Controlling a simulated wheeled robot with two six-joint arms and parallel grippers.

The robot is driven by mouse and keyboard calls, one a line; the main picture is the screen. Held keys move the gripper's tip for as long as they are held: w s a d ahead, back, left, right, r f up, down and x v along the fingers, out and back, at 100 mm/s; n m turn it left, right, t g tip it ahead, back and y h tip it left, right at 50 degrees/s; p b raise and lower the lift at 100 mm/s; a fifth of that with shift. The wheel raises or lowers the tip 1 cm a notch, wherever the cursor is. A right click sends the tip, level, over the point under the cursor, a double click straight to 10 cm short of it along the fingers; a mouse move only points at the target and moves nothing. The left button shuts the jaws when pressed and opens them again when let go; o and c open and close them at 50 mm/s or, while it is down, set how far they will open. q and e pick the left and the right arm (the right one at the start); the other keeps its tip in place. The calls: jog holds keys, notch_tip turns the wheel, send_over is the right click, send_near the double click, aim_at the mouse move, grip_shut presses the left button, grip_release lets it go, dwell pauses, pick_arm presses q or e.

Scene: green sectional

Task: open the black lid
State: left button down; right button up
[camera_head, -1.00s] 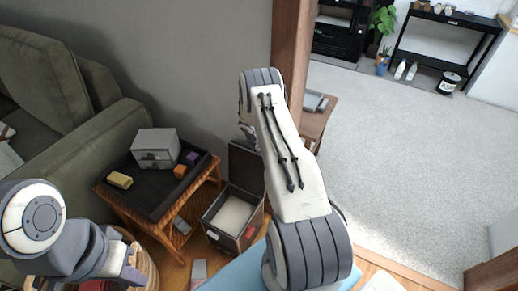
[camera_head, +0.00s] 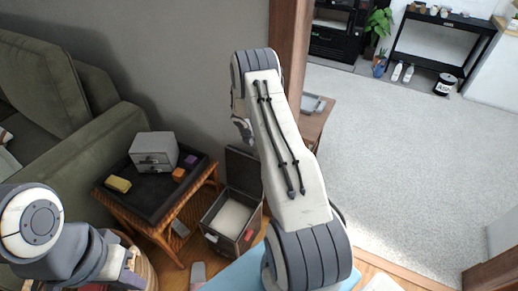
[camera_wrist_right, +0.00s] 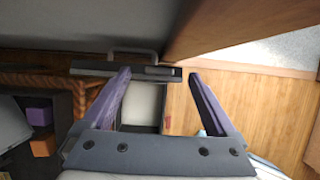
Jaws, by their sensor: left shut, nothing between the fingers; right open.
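The black lid (camera_head: 243,170) stands raised at the back of a dark box (camera_head: 222,237) on the floor, and the box's pale inside shows. In the right wrist view the lid (camera_wrist_right: 95,70) shows nearly edge-on, with a handle (camera_wrist_right: 133,51) on its far side. My right gripper (camera_wrist_right: 159,73) is open above the box, with one finger overlapping the lid's edge in view; I cannot tell whether they touch. In the head view my right arm mostly hides this gripper. My left gripper (camera_head: 130,268) is shut and empty at the lower left, away from the box.
A wicker side table (camera_head: 150,222) left of the box holds a black tray (camera_head: 150,205) with a grey drawer box (camera_head: 154,151) and small blocks. A green sofa (camera_head: 95,125) is behind it. A wooden post (camera_head: 285,60) rises right of the lid. Carpet at right is mostly clear.

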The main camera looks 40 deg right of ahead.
jog(key=shift+v, duration=2.1)
jog(key=shift+a+r, duration=0.1)
jog(key=s+a+r+m+y+p, duration=0.1)
jog(key=s+a+r+m+p, duration=0.25)
jog(key=a+r, duration=0.95)
jog(key=s+a+r+m+y+p, duration=0.1)
jog(key=s+a+r+m+p, duration=0.2)
jog(key=a+r, duration=0.9)
jog(key=s+a+r+m+y+p, duration=0.1)
jog(key=s+a+r+m, duration=0.2)
jog(key=s+a, duration=0.2)
jog(key=s+a+r+m+g+y+p, duration=0.1)
jog(key=s+a+r+m, duration=0.2)
jog(key=s, duration=0.9)
jog(key=s+a+r+m+y+p, duration=0.1)
jog(key=s+a+r+m, duration=0.1)
jog(key=s+a, duration=0.5)
jog(key=shift+s+a+r+m+g, duration=0.15)
jog(key=shift+s+r+m+g, duration=0.3)
jog(key=shift+s, duration=0.7)
